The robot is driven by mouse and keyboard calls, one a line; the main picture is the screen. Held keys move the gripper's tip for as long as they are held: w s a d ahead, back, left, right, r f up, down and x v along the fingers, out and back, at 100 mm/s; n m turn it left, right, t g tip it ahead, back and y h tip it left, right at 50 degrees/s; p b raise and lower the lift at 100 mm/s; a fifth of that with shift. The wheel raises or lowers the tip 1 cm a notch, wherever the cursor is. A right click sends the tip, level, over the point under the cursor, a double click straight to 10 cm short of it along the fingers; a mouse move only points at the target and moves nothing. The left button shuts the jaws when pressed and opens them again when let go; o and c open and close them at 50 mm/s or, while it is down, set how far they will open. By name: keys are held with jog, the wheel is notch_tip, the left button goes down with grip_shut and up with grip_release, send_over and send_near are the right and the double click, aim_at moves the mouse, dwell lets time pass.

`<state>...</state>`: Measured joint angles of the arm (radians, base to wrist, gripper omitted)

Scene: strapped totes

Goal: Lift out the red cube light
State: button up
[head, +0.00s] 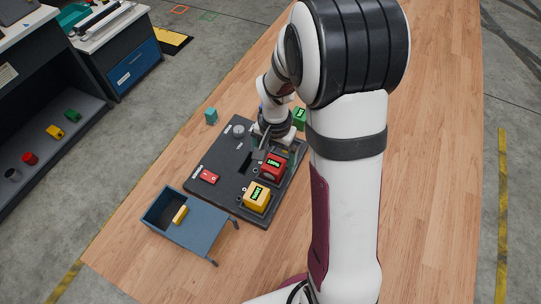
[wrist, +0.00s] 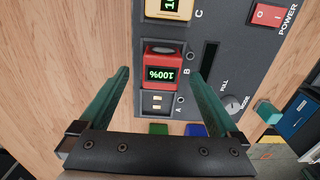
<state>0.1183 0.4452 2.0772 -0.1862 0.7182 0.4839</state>
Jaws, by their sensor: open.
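The red cube light (head: 273,167) sits upright in bay B of the dark panel, its green display lit; in the wrist view it (wrist: 164,53) reads "100%". A yellow cube light (head: 257,196) sits beside it in bay C and shows at the top of the wrist view (wrist: 169,8). Bay A (wrist: 157,104) is empty, with contacts showing. My gripper (head: 262,147) is open and empty near the red cube. In the wrist view its teal fingers (wrist: 160,75) appear on either side of the red cube, apart from it; their height above it is unclear.
The panel has a red power switch (head: 209,177) and a knob (head: 239,130). A green cube light (head: 299,118) and a teal block (head: 211,116) lie beyond it.

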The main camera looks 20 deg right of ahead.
aim_at(274, 163)
notch_tip(274, 163, down, 4)
jog(key=shift+w+r, duration=0.1)
jog(key=shift+r, duration=0.15)
grip_shut()
dwell(0.3)
